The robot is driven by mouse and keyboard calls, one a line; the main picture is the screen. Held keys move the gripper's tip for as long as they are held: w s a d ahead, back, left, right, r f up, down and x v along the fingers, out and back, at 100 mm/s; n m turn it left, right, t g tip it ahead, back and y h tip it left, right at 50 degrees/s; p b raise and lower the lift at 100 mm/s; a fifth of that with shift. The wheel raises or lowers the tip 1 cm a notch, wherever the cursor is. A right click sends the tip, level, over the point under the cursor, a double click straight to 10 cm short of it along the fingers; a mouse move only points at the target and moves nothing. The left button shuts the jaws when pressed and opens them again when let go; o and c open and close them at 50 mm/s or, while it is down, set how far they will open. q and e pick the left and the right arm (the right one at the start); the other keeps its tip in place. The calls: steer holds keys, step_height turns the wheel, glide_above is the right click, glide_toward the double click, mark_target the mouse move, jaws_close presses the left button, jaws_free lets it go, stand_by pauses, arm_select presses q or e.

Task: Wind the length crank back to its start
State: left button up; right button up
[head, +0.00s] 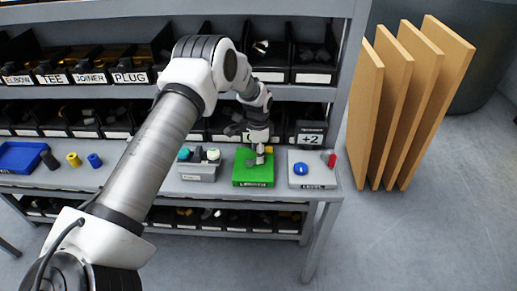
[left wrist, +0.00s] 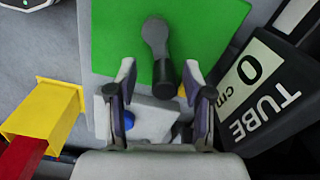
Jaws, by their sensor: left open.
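The green box (head: 253,181) labelled LENGTH stands on the grey bench, with a grey crank (head: 260,158) on top. In the left wrist view the green top (left wrist: 115,35) carries the dark crank (left wrist: 155,42), whose near end lies between my fingers. My left gripper (head: 258,144) is above the box, pointing down. In the left wrist view its two fingers (left wrist: 160,80) are spread, with visible gaps beside the crank's end. I cannot tell its height over the crank. A black display (left wrist: 265,85) reads TUBE 0 cm. My right gripper is not in view.
A grey box with knobs (head: 199,172) stands left of the green box. The LEVEL box (head: 308,180), with a blue knob and red part, stands right. Shelves of black bins (head: 310,75) rise behind. A yellow block with a red part (left wrist: 45,115) shows in the left wrist view.

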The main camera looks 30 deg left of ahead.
arm_select(q)
steer(key=shift+w+f, duration=0.6)
steer(key=shift+w, duration=0.35)
steer(key=shift+s+r, duration=0.2)
steer(key=c, duration=0.5)
steer(key=shift+s+r, duration=0.3)
steer(key=shift+s, duration=0.15)
jaws_close()
steer(key=shift+w, duration=0.1)
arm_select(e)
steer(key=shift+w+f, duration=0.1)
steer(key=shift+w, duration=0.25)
arm_select(q)
steer(key=shift+a+f+n, duration=0.1)
steer(key=shift+n, duration=0.3)
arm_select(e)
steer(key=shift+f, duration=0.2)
